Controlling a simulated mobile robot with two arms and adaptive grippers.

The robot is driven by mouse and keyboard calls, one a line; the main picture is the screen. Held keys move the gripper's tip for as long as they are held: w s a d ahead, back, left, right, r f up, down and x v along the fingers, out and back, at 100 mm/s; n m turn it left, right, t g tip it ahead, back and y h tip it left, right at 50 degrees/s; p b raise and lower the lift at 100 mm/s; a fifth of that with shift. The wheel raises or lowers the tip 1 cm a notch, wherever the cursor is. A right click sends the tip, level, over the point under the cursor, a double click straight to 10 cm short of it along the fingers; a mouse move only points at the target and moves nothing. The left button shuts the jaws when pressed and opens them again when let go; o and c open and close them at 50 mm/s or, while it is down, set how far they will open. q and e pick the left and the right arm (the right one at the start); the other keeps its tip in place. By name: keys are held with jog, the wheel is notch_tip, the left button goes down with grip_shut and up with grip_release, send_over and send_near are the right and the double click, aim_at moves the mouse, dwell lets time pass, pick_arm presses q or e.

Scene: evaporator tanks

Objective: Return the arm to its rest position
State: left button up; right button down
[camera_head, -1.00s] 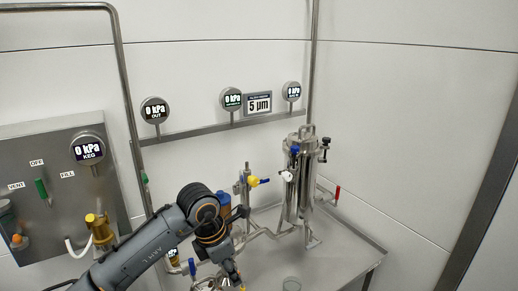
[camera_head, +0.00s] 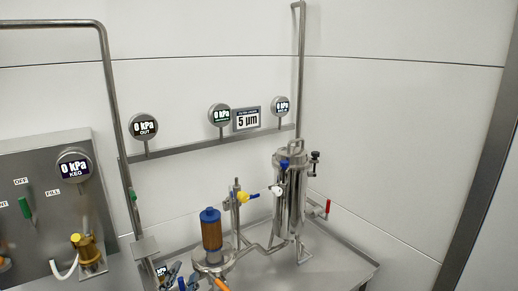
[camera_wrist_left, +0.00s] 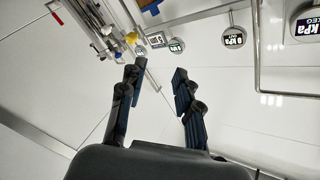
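My left gripper (camera_wrist_left: 160,72) shows in the left wrist view with its two dark fingers apart. Nothing is held between them, and white wall lies behind the gap. In the head view the left arm no longer crosses the scene, and I cannot make out its gripper clearly there. My right gripper is in neither view.
A steel filter housing (camera_head: 291,195) stands on the steel table (camera_head: 335,262). A brown filter cartridge with a blue cap (camera_head: 211,230) stands left of it. A panel (camera_head: 45,200) with a KEG gauge (camera_head: 73,166) is at the left. Wall space at the right is free.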

pick_arm(q)
jog(key=s+a+f+n+g+y, duration=0.1)
jog(key=s+a+f+n+g, duration=0.3)
jog(key=f, duration=0.4)
jog(key=s+a+f+n+g+y, duration=0.1)
jog(key=s+f+g, duration=0.3)
jog(key=s+f, duration=0.25)
jog(key=s+f+n+g+h, duration=0.1)
jog(key=s+f+g, duration=0.3)
jog(key=s, duration=0.4)
jog(key=s+f+n+g+h, duration=0.1)
jog(key=s+f+g, duration=0.25)
jog(key=s, duration=0.35)
notch_tip(320, 180, down, 25)
jog(key=s+p, duration=0.3)
jog(key=s+a+f+g+p, duration=0.2)
jog(key=s+f, duration=1)
jog(key=s, duration=0.3)
jog(key=shift+s+a+f+y, duration=0.2)
jog(key=shift+s+f+y, duration=0.1)
jog(key=shift+s, duration=0.05)
